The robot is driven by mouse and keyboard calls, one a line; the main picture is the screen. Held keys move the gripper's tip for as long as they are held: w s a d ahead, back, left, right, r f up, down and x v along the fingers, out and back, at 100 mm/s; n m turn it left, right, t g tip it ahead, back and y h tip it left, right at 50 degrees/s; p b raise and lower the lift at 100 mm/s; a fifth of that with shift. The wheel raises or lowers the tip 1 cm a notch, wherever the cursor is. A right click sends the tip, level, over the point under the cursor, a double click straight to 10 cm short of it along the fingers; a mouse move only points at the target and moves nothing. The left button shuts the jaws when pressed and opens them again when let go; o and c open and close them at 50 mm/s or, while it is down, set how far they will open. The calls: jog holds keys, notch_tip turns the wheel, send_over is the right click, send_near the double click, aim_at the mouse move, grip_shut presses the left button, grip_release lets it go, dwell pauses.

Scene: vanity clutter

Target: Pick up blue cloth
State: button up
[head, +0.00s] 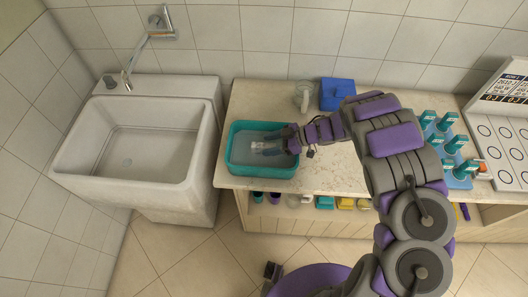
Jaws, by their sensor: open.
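A folded blue cloth-like thing (337,94) lies at the back of the counter against the tiled wall. It is the only plainly blue folded thing I see. My gripper (272,147) is open over the teal basin (263,176), pointing left. It is to the left of and nearer than the folded blue thing, and apart from it. Pale grey shapes show at the gripper's tip inside the basin; I cannot tell whether they are fingers or something in the basin. My arm passes close in front of the blue thing's right side.
A clear glass-like item (303,95) stands just left of the blue thing. Several teal bottles stand in a light blue rack (458,175) at right, by a panel with circles (500,130). A white sink (140,140) is at left. The counter (325,180) has bare room at its front middle.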

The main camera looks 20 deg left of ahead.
aim_at(266, 145)
jog(key=shift+x, duration=1.65)
jog(key=shift+r, duration=0.1)
jog(key=shift+c, duration=0.3)
jog(key=shift+d, duration=0.15)
jog(key=c, duration=0.5)
grip_shut()
